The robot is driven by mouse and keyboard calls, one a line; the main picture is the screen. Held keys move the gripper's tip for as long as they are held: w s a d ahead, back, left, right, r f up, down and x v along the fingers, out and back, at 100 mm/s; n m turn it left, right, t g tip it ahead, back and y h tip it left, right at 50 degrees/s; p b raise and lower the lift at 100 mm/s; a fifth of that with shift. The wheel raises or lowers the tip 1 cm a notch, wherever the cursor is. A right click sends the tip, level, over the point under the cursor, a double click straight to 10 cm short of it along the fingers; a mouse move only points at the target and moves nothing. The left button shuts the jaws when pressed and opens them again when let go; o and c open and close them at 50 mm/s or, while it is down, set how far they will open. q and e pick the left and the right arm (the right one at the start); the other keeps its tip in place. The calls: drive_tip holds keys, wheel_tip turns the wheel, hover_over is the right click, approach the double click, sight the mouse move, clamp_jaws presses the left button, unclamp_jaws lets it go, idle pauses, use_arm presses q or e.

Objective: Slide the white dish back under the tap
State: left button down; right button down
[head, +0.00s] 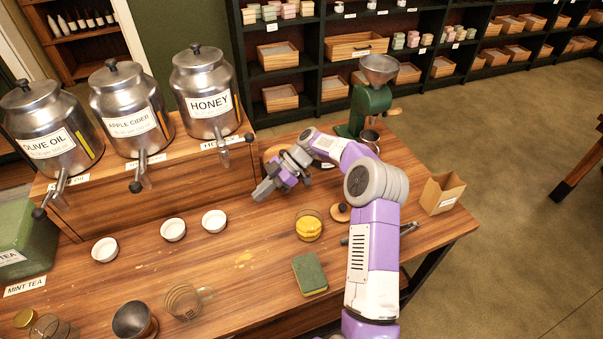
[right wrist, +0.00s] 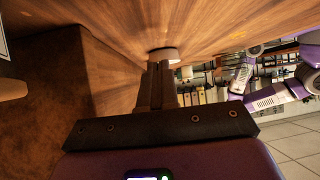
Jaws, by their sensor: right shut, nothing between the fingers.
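Three small white dishes stand on the wooden table in front of the dispensers: a left one (head: 105,249), a middle one (head: 173,230) and a right one (head: 214,222). The honey tap (head: 248,138) juts out above and right of the right dish; the apple cider tap (head: 136,186) and olive oil tap (head: 40,212) are further left. My right gripper (head: 258,193) is shut and empty, right of the right dish and apart from it. A white dish (right wrist: 165,55) shows beyond its closed fingers (right wrist: 156,66) in the right wrist view. My left gripper does not show.
A jar of yellow stuff (head: 308,229), a green sponge (head: 309,274), a glass mug (head: 185,302) and a dark cup (head: 134,320) stand nearer the front. A green grinder (head: 370,105) stands behind my right arm. The dispensers' wooden step (head: 150,193) bounds the dishes at the back.

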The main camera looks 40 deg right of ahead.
drive_tip(key=d, duration=0.4)
drive_tip(key=s+d+p, duration=0.1)
drive_tip(key=d, duration=0.4)
drive_tip(key=s+d+p, duration=0.1)
drive_tip(key=d, duration=0.3)
drive_tip(key=shift+d, duration=0.15)
drive_tip(key=c, duration=1.8)
unclamp_jaws()
